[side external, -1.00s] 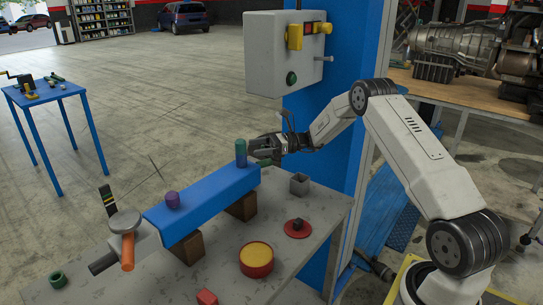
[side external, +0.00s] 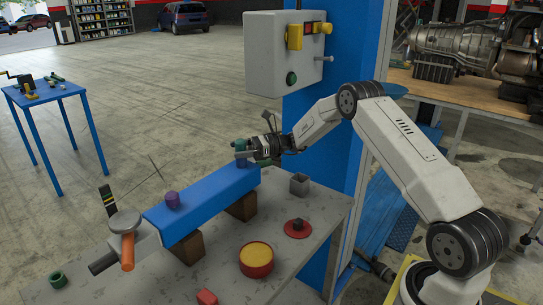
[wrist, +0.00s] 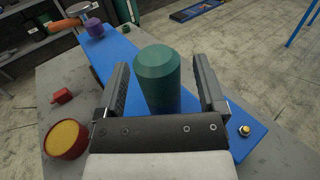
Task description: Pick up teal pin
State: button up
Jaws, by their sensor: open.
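The teal pin (wrist: 158,72) stands upright on the blue beam (wrist: 122,62), near its end. In the wrist view it rises between the two fingers of my gripper (wrist: 158,80), with a gap to the finger on each side. My gripper is open around the pin and not closed on it. In the side view my gripper (side external: 250,148) is at the pin on the right end of the beam and hides most of it.
A purple pin (side external: 172,199) stands on the beam's left part. A yellow-topped red cylinder (side external: 257,259), a red block (side external: 207,298), a grey open box (side external: 299,184) and a red disc (side external: 297,228) are on the table. A grey control box (side external: 285,55) hangs above.

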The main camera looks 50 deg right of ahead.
dwell(0.3)
grip_shut()
jog(key=shift+r, duration=0.2)
jog(key=shift+r, duration=0.6)
jog(key=r, duration=0.5)
jog(key=shift+s+r, duration=0.25)
jog(key=shift+r, duration=0.05)
jog(key=s, duration=1.7)
jog(key=shift+s, duration=0.25)
jog(key=shift+r, duration=0.15)
